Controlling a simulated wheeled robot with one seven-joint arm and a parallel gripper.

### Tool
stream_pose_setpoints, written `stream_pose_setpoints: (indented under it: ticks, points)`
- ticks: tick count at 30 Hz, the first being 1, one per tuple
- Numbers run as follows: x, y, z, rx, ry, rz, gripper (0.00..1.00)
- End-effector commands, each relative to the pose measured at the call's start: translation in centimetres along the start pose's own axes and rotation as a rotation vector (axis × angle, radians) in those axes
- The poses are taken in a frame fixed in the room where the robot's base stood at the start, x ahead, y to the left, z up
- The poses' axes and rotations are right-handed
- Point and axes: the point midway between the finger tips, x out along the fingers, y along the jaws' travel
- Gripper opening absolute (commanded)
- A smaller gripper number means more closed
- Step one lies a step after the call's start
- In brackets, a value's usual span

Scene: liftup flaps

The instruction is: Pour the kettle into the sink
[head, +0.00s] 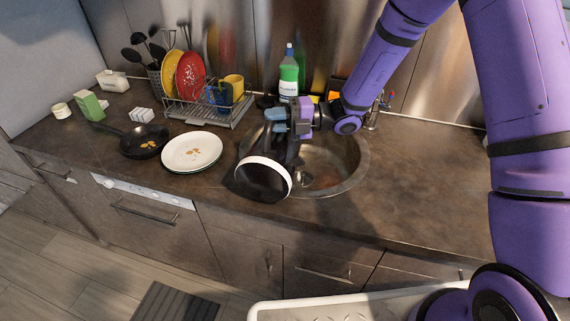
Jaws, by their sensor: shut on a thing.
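The kettle (263,179), dark with a white ring around its round black end, is over the left part of the sink and its front-left rim. It is tilted, with the ringed end facing the camera. My gripper (290,138) is shut on the kettle from behind and above. The fingers and the kettle's handle are hard to make out. The round metal sink (345,165) is set in the brown counter, and its left part is hidden by the kettle and gripper. No flow of water can be made out.
A white plate (192,151) with scraps and a black frying pan (145,141) lie left of the kettle. A dish rack (208,112) and a green-and-white bottle (289,75) stand behind. The faucet (374,115) is behind the sink. Counter (430,185) to the right is clear.

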Motion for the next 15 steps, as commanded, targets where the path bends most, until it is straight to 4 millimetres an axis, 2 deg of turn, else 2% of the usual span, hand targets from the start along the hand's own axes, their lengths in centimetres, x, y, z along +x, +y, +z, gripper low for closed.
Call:
stream_pose_setpoints:
  ticks: [5, 15]
  points:
    - [0.7, -0.1, -1.5, -0.072, 0.003, -0.029, 0.0]
    - [2.6, 0.5, -6.2, -0.277, 0.001, -0.11, 0.0]
